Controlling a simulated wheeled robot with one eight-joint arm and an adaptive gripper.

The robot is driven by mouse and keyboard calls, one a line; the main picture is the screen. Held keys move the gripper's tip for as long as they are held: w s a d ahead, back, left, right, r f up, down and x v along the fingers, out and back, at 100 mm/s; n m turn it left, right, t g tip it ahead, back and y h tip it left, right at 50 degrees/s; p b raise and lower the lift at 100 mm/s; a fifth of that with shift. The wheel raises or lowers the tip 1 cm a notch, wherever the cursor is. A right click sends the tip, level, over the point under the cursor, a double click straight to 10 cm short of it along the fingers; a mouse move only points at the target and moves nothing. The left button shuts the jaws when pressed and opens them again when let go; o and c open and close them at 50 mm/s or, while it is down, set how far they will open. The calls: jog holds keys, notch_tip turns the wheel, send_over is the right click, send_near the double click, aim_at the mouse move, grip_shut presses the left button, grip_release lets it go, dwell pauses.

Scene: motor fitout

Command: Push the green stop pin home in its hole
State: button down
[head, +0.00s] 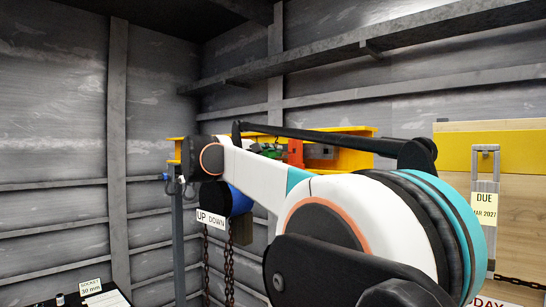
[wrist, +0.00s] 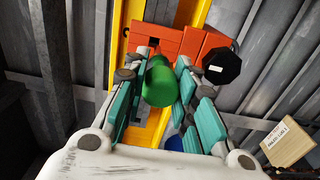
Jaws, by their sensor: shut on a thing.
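The green stop pin (wrist: 159,86) is a thick green cylinder with a rounded head, between the teal pads of my gripper (wrist: 163,62) in the wrist view. My gripper is shut on it. The pin's far end points at the orange-red block (wrist: 178,40) on the yellow beam. The hole and the pin's tip are hidden, so I cannot tell how deep the pin sits. In the head view the orange block (head: 295,153) shows on the beam, with green parts (head: 267,150) beside it. My arm hides my gripper there.
A black knob (wrist: 221,66) sticks out right of the pin, close to the right finger. The yellow beam (head: 352,150) runs across behind my arm. A blue motor (head: 240,201) with an "UP DOWN" sign (head: 211,218) and chains hangs below. A wooden board (head: 520,205) stands at right.

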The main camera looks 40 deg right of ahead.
jog(key=shift+s+a, duration=0.2)
jog(key=shift+a, duration=1.75)
jog(key=shift+d, duration=0.1)
jog(key=shift+n+t+y, duration=0.4)
jog(key=shift+n+t, duration=0.1)
jog(key=shift+t, duration=0.3)
jog(key=shift+s+d+r+p, duration=0.1)
jog(key=shift+d+r+p, duration=0.15)
jog(key=shift+d, duration=0.45)
jog(key=shift+d+r+p, duration=0.1)
jog(key=shift+d+p, duration=0.25)
jog(key=shift+d, duration=0.3)
jog(key=shift+s+d+r+p, duration=0.1)
jog(key=shift+d+r+p, duration=0.15)
jog(key=shift+d, duration=0.45)
jog(key=shift+w+d+p, duration=0.15)
jog(key=shift+d+p, duration=0.15)
jog(key=shift+d, duration=1.15)
jog(key=shift+w+d+p, duration=0.1)
jog(key=shift+d+p, duration=0.2)
jog(key=shift+d, duration=1.1)
jog(key=c, duration=1.2)
grip_release()
jog(key=shift+c, duration=0.2)
